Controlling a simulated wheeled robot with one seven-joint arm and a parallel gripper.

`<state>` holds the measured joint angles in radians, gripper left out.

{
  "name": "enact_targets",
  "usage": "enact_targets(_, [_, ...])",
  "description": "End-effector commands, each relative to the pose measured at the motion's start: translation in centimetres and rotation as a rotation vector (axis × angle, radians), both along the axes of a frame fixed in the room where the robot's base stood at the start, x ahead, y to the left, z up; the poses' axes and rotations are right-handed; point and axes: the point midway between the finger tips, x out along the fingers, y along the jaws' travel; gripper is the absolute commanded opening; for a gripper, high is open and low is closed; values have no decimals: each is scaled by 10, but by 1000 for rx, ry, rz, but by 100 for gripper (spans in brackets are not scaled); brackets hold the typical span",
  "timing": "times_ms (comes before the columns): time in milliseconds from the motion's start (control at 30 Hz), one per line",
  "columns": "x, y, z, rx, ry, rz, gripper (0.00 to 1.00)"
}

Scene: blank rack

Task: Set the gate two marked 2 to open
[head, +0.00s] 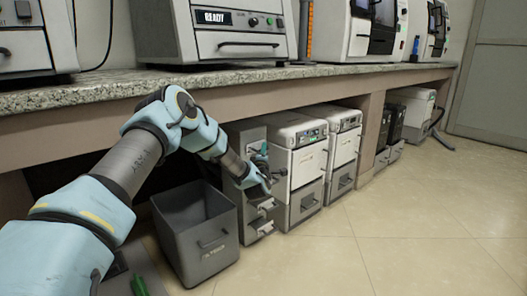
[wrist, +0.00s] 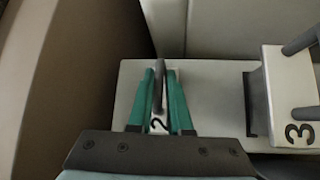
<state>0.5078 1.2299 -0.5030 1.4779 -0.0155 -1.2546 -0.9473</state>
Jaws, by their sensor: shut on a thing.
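Gate two shows in the wrist view as a pale plate with a dark "2" (wrist: 157,125), partly hidden by my gripper. Its grey handle (wrist: 158,84) stands up between the teal fingers of my gripper (wrist: 160,76), which is shut on it. In the head view my gripper (head: 260,181) is at the front of the narrow grey rack (head: 247,136) under the bench. The gate itself is too small and covered there to read. Gate three (wrist: 292,100), marked "3", is to the right in the wrist view, with grey prongs and a dark gap along its left side.
A dark grey open bin (head: 205,245) stands on the floor left of the rack. White machines (head: 300,160) stand close on its right. The granite bench top (head: 180,88) overhangs above. The tiled floor in front is clear at right.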

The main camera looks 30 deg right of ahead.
Motion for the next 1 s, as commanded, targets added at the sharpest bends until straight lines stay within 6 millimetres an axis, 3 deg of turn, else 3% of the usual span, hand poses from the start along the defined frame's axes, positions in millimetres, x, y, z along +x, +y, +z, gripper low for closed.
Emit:
enact_targets(200, [-5,-2,5,-6,-5,-1,0])
enact_targets(533, [-59,-13,5,-6,-5,-1,0])
enact_targets(867, [-65,-15,5,-7,-6,-4,0])
enact_targets(900, [-65,-15,5,-7,-6,-4,21])
enact_targets(1000, [-64,-14,4,-6,-5,-3,32])
